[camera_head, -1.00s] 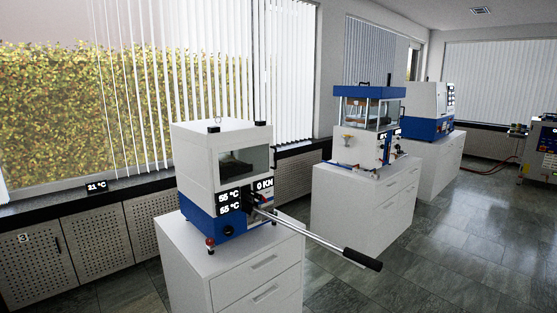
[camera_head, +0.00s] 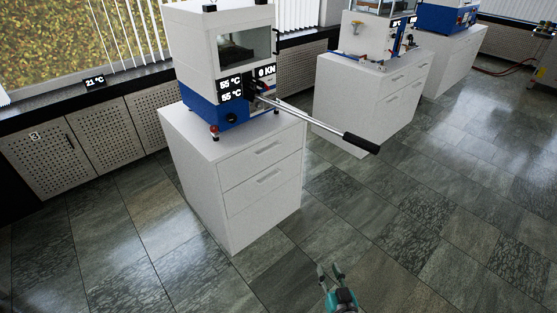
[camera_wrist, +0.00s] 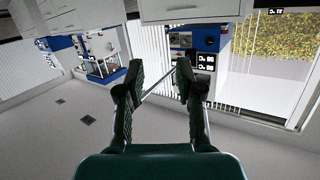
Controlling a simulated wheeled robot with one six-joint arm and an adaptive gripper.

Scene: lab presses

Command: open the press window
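The near press (camera_head: 205,48) has a white upper housing and a blue base, and it stands on a white drawer cabinet. Its dark see-through window (camera_head: 240,48) faces right and looks shut, with a small dark handle (camera_head: 276,42) at its right edge. The press also shows upside down in the wrist view (camera_wrist: 182,41), partly hidden by a finger; its window is not clear there. My gripper (camera_head: 330,268) is low in front of the cabinet, well below and apart from the press. Its fingers are spread and empty, as the wrist view (camera_wrist: 160,72) also shows.
A long lever with a black grip (camera_head: 361,143) sticks out from the press to the right, between window height and my gripper. A second cabinet (camera_head: 365,100) with another press stands behind to the right. The tiled floor (camera_head: 420,230) is clear.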

